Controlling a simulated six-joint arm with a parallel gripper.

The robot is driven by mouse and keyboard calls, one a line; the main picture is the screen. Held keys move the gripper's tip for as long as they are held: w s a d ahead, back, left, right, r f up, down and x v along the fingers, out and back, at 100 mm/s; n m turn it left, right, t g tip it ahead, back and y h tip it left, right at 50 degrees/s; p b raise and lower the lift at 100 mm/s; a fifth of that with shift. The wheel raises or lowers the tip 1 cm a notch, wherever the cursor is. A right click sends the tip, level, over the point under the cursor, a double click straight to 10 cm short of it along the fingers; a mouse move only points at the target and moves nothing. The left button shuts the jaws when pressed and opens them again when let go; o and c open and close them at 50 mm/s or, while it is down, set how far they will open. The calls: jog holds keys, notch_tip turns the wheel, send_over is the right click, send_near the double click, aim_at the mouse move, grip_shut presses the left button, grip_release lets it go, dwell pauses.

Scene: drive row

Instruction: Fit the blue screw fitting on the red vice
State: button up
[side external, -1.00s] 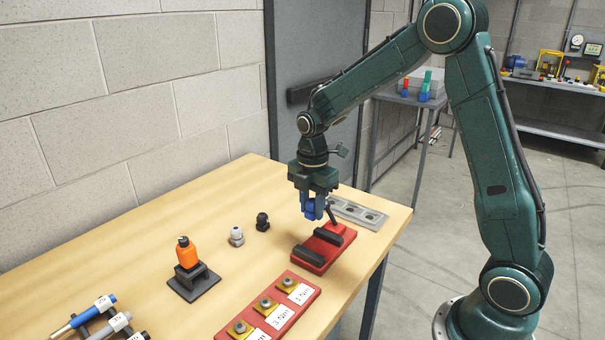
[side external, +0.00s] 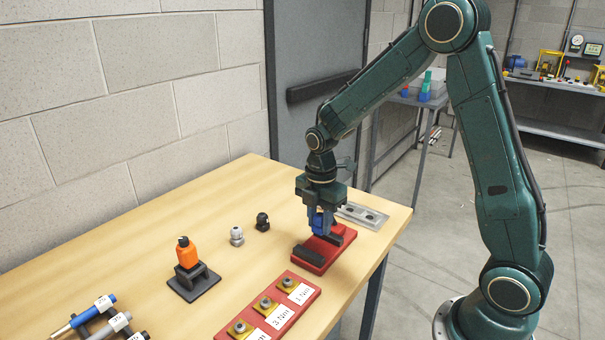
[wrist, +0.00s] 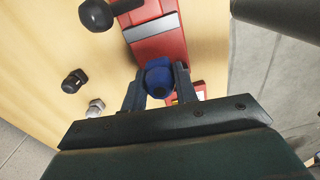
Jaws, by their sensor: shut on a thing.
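The blue screw fitting (side external: 320,223) is between the fingers of my gripper (side external: 321,228), which is shut on it. It also shows in the wrist view (wrist: 159,80), gripped from both sides. The red vice (side external: 309,265) lies on the table with dark jaw bars. My gripper is over the vice, with the fitting low at the jaws. I cannot tell whether the fitting touches the vice. In the wrist view the vice (wrist: 172,47) extends beyond the fitting, and my gripper (wrist: 160,88) hides part of it.
A grey fitting (side external: 237,236) and a black fitting (side external: 262,221) stand left of the vice. An orange tool (side external: 187,253) sits in a black stand. A red labelled tray (side external: 290,318) is in front, and a grey plate (side external: 362,215) lies behind. Screwdrivers (side external: 92,313) lie front left.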

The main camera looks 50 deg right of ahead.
aim_at(319, 235)
jog(key=shift+f, duration=2.25)
jog(key=shift+f, duration=0.5)
jog(key=o, duration=1)
jog(key=shift+r, duration=0.1)
notch_tip(319, 235, up, 14)
jog(key=shift+f, duration=0.25)
jog(key=shift+r, duration=0.1)
